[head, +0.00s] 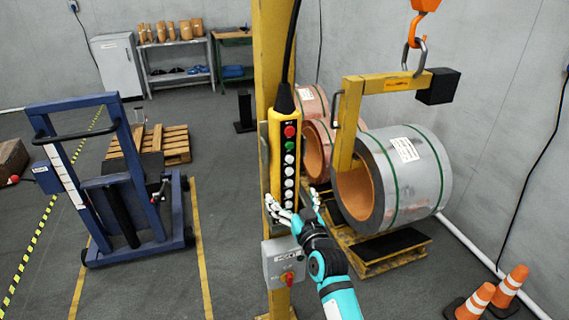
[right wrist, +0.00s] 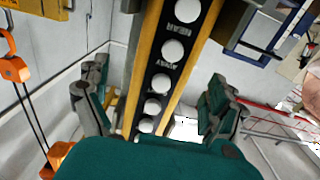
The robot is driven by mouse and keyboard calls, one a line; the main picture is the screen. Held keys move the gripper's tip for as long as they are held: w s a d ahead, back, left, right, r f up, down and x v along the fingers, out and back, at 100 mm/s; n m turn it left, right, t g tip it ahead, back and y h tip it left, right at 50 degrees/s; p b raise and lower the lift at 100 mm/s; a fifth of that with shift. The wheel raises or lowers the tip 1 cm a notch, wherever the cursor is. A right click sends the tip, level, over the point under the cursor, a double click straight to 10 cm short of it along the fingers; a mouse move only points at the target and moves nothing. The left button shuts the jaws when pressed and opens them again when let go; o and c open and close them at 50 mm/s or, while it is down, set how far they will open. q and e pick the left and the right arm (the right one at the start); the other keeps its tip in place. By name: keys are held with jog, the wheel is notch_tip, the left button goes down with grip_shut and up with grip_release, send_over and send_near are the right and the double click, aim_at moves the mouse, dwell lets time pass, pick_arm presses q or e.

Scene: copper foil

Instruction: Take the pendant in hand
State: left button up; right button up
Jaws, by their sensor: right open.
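The pendant (head: 289,158) is a long yellow control box with a black face, a red button, a green button and several white ones. It hangs upright from a black cable in front of a yellow post. My right gripper (head: 295,204) is open at its lower part, with one finger to each side. In the right wrist view the pendant (right wrist: 160,81) runs between the spread fingers of the right gripper (right wrist: 155,103), with gaps at both sides. I cannot tell whether the palm touches it. My left gripper is not in view.
The yellow post (head: 270,40) stands right behind the pendant, with a grey switch box (head: 283,262) below. A copper foil coil (head: 418,180) with a yellow C-hook (head: 347,120) is at the right. A blue lift cart (head: 110,190) is at the left. Orange cones (head: 476,300) stand front right.

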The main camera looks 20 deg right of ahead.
jog(key=shift+w+a+f+p, duration=0.1)
jog(key=shift+w+f+p, duration=0.15)
jog(key=shift+w, duration=0.65)
jog(key=shift+w+a+f+p, duration=0.1)
jog(key=shift+w+p, duration=0.1)
jog(key=shift+w, duration=0.7)
jog(key=shift+w+a+f+p, duration=0.1)
jog(key=shift+w+f+p, duration=0.15)
jog(key=shift+w, duration=0.65)
jog(key=shift+r, duration=0.1)
jog(key=c, duration=1.6)
jog(key=shift+r, duration=0.15)
jog(key=shift+c, duration=0.6)
jog(key=shift+r, duration=0.1)
